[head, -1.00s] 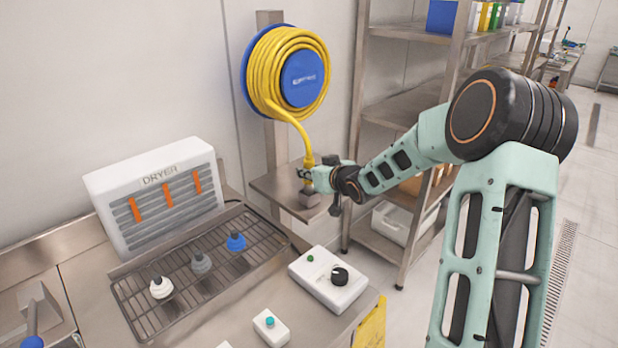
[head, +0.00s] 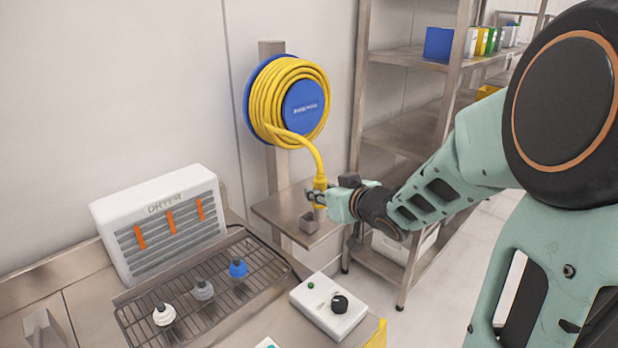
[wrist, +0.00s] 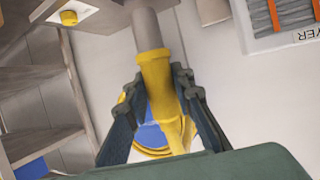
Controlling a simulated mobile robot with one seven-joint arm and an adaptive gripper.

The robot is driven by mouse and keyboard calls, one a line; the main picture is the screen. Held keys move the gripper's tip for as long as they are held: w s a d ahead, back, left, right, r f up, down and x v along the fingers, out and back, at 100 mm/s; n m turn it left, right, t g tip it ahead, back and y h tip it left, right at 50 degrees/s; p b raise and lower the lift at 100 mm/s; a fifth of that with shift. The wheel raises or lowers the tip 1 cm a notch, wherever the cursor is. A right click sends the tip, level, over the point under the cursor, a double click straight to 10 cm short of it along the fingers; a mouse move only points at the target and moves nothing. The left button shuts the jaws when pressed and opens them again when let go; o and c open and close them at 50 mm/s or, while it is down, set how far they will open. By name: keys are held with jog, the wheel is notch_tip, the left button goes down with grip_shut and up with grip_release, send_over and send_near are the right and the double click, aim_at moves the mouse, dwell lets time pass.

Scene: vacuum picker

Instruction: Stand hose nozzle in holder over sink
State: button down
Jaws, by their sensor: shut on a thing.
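The yellow hose nozzle (head: 320,184) hangs from the hose with its grey tip (head: 319,213) pointing down. My gripper (head: 319,194) is shut on it; in the wrist view the dark fingers lie on both sides of the yellow body (wrist: 155,72), with the grey tip (wrist: 146,25) beyond them. The grey holder (head: 308,223) sits on a small metal shelf (head: 281,212). The tip appears above and slightly right of the holder in the head view, apparently outside it; its exact depth is unclear. I cannot make out a sink.
The hose is coiled on a blue wall reel (head: 304,106) above. A dryer (head: 161,222), a wire rack (head: 240,288) with several small nozzles, and a control box (head: 328,305) stand left and in front. Metal shelving (head: 400,130) is close behind my arm.

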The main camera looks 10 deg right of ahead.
aim_at(319, 176)
jog(key=r, duration=0.1)
jog(key=p, duration=0.1)
jog(key=r+h+p, duration=0.1)
jog(key=shift+w+a+r+m, duration=0.3)
jog(key=shift+w+r+m, duration=0.05)
jog(key=shift+w+m, duration=0.05)
jog(key=shift+w+r+m+t+h+p, duration=0.3)
jog(key=shift+r+m+h+p, duration=0.1)
jog(key=shift+r+p, duration=0.15)
jog(key=shift+w+r+m+h+p, duration=0.1)
jog(key=shift+r+m+h+p, duration=0.25)
jog(key=shift+p, duration=0.3)
jog(key=shift+d+m+h+p, duration=0.1)
jog(key=shift+m+h+p, duration=0.2)
jog(key=shift+p, duration=0.2)
jog(key=shift+s+d+f+m+h+p, duration=0.1)
jog(key=shift+s+f+m+h+p, duration=0.25)
jog(key=shift+h, duration=0.2)
